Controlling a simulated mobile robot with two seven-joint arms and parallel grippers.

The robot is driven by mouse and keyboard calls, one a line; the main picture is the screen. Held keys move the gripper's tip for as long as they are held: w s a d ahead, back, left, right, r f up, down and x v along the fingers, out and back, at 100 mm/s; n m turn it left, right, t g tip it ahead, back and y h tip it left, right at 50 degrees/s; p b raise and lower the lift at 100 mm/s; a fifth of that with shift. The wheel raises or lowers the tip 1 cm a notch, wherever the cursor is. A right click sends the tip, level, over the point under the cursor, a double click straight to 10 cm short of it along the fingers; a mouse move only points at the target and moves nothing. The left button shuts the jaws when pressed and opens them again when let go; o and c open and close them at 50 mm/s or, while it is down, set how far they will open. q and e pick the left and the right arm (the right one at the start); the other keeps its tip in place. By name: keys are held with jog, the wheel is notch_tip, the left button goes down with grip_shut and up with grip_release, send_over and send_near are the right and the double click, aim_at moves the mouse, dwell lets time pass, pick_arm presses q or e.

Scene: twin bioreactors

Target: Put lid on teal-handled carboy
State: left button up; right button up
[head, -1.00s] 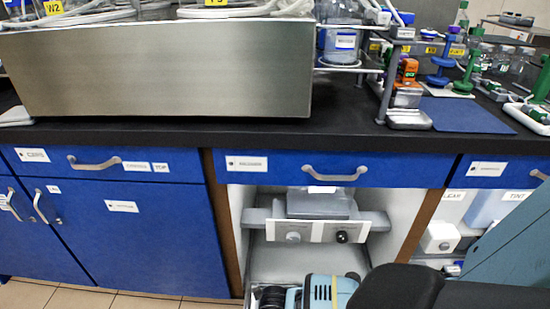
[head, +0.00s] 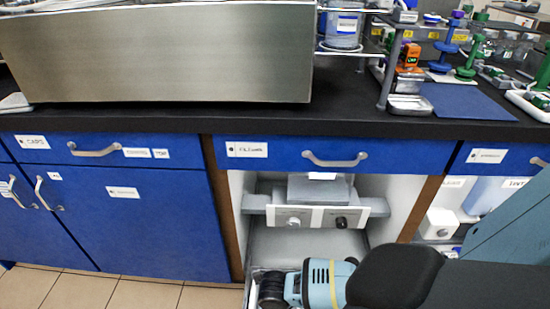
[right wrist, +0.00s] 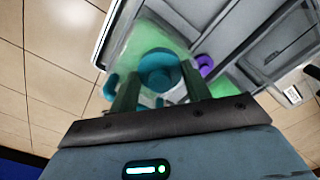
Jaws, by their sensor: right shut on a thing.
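In the right wrist view my right gripper (right wrist: 160,82) has its two dark green fingers on either side of a round teal piece (right wrist: 158,66). It is shut on that piece; whether this is the lid or part of the carboy I cannot tell. A translucent pale green body (right wrist: 180,38) with more teal parts shows behind and below the fingers, probably the teal-handled carboy. In the head view my right arm reaches in low from the right and its gripper's fingers are out of sight. My left gripper is not in view.
A purple round piece (right wrist: 204,64) lies just right of the fingers. In the head view, a black counter (head: 250,121) with a large steel box (head: 165,55) runs above blue drawers (head: 335,157). An open bay with a grey device (head: 320,217) is below. Tiled floor (head: 95,288) is free at lower left.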

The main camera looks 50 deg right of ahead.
jog(key=shift+f, duration=0.3)
dwell(0.5)
jog(key=o, duration=1.5)
jog(key=shift+r, duration=0.1)
notch_tip(320, 180, up, 6)
jog(key=p, duration=0.4)
jog(key=shift+p, duration=0.4)
